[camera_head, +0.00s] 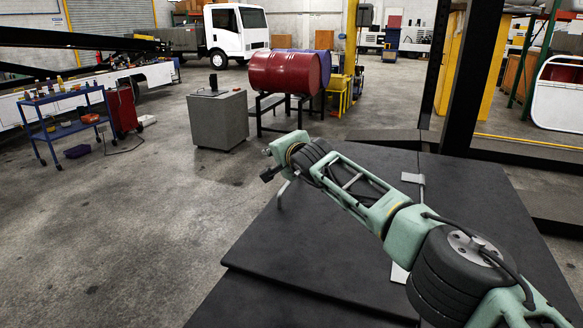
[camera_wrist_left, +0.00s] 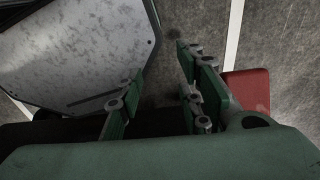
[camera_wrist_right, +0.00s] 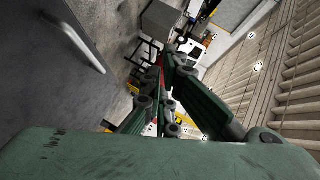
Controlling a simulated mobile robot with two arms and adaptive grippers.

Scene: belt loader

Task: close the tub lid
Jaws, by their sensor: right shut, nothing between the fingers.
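A wide dark grey panel (camera_head: 330,265) with a pale handle (camera_head: 282,192) and a metal fitting (camera_head: 415,180) fills the foreground of the head view. It may be the tub lid; I cannot tell, and no tub interior shows. The panel (camera_wrist_right: 40,80) and its bar handle (camera_wrist_right: 78,44) also show at the left of the right wrist view. My right gripper (camera_head: 268,162) is shut and empty, above the panel's far left part near the handle. It also shows in the right wrist view (camera_wrist_right: 160,85). My left gripper (camera_wrist_left: 155,85) is open and empty, outside the head view.
A pale metal plate (camera_wrist_left: 75,50) lies left of my left gripper, and a red object (camera_wrist_left: 247,90) to its right. Dark posts (camera_head: 463,70) stand beyond the panel. A grey box (camera_head: 218,120) and a red barrel (camera_head: 284,72) stand farther off.

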